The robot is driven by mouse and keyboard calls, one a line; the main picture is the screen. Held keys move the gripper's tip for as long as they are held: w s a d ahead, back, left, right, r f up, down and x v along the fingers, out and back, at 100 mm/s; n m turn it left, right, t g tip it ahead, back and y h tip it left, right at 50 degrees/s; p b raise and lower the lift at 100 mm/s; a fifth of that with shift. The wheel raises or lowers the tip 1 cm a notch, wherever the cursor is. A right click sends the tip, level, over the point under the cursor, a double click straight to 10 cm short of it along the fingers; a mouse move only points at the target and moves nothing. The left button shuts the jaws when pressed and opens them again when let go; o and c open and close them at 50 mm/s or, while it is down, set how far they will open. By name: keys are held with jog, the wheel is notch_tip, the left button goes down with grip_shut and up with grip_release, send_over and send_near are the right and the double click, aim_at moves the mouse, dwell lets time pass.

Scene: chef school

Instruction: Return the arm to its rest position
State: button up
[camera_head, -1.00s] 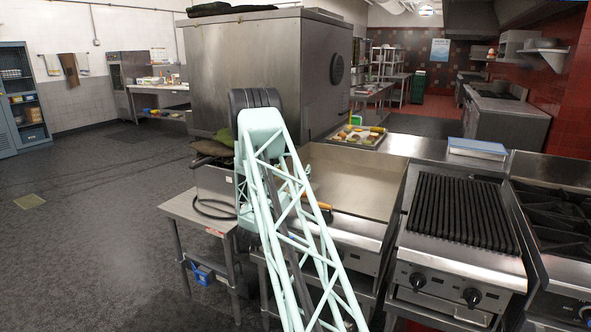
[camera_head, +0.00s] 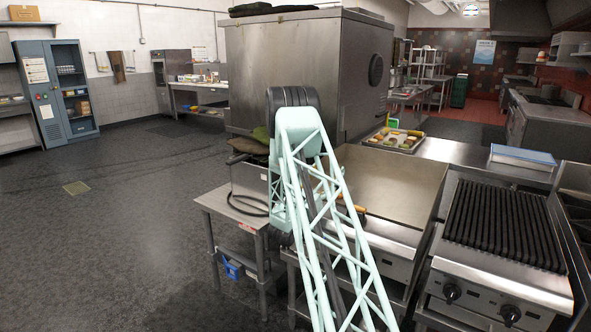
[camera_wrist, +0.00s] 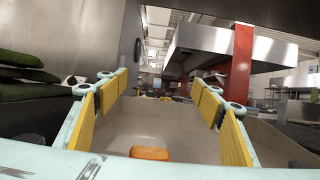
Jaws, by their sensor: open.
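My pale green lattice arm rises from the bottom middle of the head view to a dark joint in front of a large steel cabinet. My gripper cannot be made out in the head view, hidden by the arm. In the wrist view my gripper (camera_wrist: 158,98) is open, its yellow-padded fingers wide apart with nothing held between them. An orange piece (camera_wrist: 150,153) shows low between the fingers, over a pale flat surface; I cannot tell its distance. In the head view an orange-handled tool (camera_head: 352,207) lies at the griddle's near left, partly behind my arm.
The flat griddle (camera_head: 395,185) and ribbed grill (camera_head: 505,225) stand right of my arm. A food tray (camera_head: 395,139) lies behind the griddle. The steel cabinet (camera_head: 300,65) stands behind my arm. A small steel table (camera_head: 222,203) is at left. The floor (camera_head: 100,240) further left is clear.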

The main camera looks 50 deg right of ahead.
jog(key=shift+r, duration=0.1)
jog(key=s+a+r+m+g+y, duration=0.1)
jog(key=s+a+r+m+g, duration=0.3)
jog(key=r, duration=0.3)
jog(key=s+a+r+m+g+y, duration=0.1)
jog(key=s+a+r+m+g, duration=0.2)
jog(key=s+r, duration=0.35)
jog(key=s+a+r+m+g+y, duration=0.1)
jog(key=s+a+r+m+y, duration=0.2)
jog(key=s+a, duration=0.35)
jog(key=s+a+r+m+g+y, duration=0.2)
jog(key=s+a+r+y, duration=0.1)
jog(key=s+a, duration=0.3)
jog(key=s+a+f+m+t+y, duration=0.1)
jog(key=s+a, duration=0.5)
jog(key=a, duration=1.1)
jog(key=s+a+f+m+t+y, duration=0.1)
jog(key=s+a+m+t+y, duration=0.3)
jog(key=a, duration=1.3)
jog(key=s+a+f+m+t+y, duration=0.1)
jog(key=s+a+t+y, duration=0.4)
jog(key=a, duration=1.3)
jog(key=shift+s+f+m+y+p, duration=0.35)
jog(key=shift+s+m+y, duration=0.55)
jog(key=shift+s+y, duration=1.05)
jog(key=shift+w, duration=0.2)
